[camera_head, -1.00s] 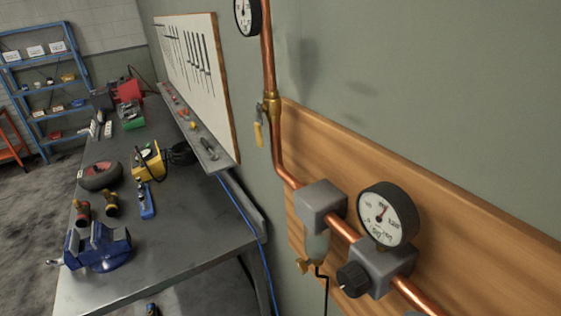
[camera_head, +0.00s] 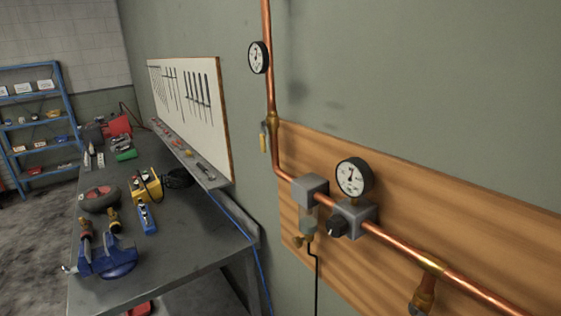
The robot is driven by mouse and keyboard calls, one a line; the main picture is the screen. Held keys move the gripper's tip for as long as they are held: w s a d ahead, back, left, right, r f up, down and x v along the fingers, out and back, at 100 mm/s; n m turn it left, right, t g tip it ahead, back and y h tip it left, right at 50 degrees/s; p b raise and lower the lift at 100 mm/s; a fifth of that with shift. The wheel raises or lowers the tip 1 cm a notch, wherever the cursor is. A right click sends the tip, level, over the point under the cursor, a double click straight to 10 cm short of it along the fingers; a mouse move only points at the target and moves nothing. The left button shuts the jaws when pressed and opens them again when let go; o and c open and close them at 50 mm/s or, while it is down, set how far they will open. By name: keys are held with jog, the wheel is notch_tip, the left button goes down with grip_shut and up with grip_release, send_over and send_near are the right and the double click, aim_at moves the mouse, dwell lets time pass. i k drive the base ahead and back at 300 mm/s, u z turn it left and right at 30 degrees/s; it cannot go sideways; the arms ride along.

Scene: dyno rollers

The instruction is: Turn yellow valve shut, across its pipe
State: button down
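The yellow valve handle (camera_head: 263,140) hangs down beside a brass valve body (camera_head: 271,120) on the vertical part of the copper pipe (camera_head: 268,60). The handle looks roughly in line with that pipe. It is small in the view, left of the wooden board's top corner. My gripper is not in view, so whether it is open or shut does not show. Nothing touches the valve.
The wooden board (camera_head: 450,215) on the wall carries grey blocks, a gauge (camera_head: 353,177) and a black knob (camera_head: 337,229). Another gauge (camera_head: 258,57) sits higher. A workbench (camera_head: 190,262) with a blue vise (camera_head: 108,257) and tools stands left. Grey floor shows at far left.

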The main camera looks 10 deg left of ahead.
aim_at(263, 123)
jog(key=u, duration=0.15)
jog(key=i, duration=0.85)
jog(key=z, duration=0.05)
